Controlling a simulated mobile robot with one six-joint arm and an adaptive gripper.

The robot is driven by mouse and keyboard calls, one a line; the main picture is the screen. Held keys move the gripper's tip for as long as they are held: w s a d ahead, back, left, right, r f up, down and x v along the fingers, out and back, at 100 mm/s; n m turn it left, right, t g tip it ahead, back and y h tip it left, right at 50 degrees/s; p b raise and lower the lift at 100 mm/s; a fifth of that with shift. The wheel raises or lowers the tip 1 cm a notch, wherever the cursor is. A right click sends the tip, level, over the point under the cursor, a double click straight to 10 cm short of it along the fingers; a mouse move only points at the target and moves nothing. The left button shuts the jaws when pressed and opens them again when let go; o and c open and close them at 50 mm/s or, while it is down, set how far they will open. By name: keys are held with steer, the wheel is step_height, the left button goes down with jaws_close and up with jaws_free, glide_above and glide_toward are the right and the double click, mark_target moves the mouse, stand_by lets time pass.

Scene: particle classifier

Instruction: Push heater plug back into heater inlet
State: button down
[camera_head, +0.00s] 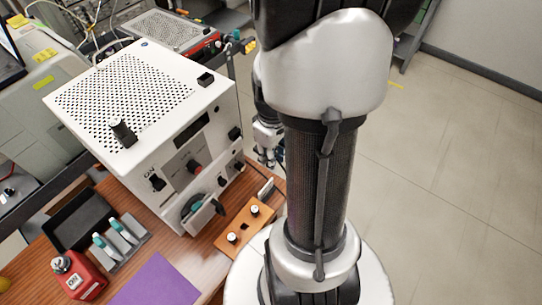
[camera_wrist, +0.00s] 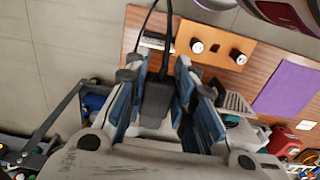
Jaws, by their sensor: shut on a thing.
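My gripper (camera_wrist: 158,78) is shut on the black heater plug (camera_wrist: 157,98), which sits between its blue-padded fingers in the wrist view. A black cable (camera_wrist: 167,35) runs from the plug towards the top of that view. In the head view my gripper (camera_head: 268,145) is small and partly hidden behind my arm, at the right side of the white perforated-top machine (camera_head: 190,140). The plug cannot be made out there. I cannot make out the heater inlet in either view.
The wooden table (camera_head: 205,252) holds an orange block (camera_head: 240,230) with two white knobs, a purple sheet (camera_head: 155,287), a red bottle (camera_head: 78,275) and a black tray (camera_head: 78,220). Other equipment (camera_head: 165,30) stands behind the machine. Open floor (camera_head: 450,150) lies to the right.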

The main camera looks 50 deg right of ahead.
mark_target(256, 147)
steer(key=shift+s+r, duration=0.1)
steer(key=shift+s, duration=0.2)
steer(key=shift+w, duration=0.1)
steer(key=shift+w+a+p, duration=0.15)
steer(key=shift+w+p, duration=0.05)
steer(key=shift+w, duration=1.25)
steer(key=shift+w+a+p, duration=0.1)
steer(key=shift+w+p, duration=0.05)
steer(key=shift+w, duration=1.25)
steer(key=shift+w+a+p, duration=0.1)
steer(key=shift+w+p, duration=0.35)
steer(key=shift+w, duration=1.05)
steer(key=c, duration=1.3)
jaws_free()
steer(key=shift+r, duration=0.1)
step_height(256, 147, up, 12)
steer(key=shift+f, duration=0.1)
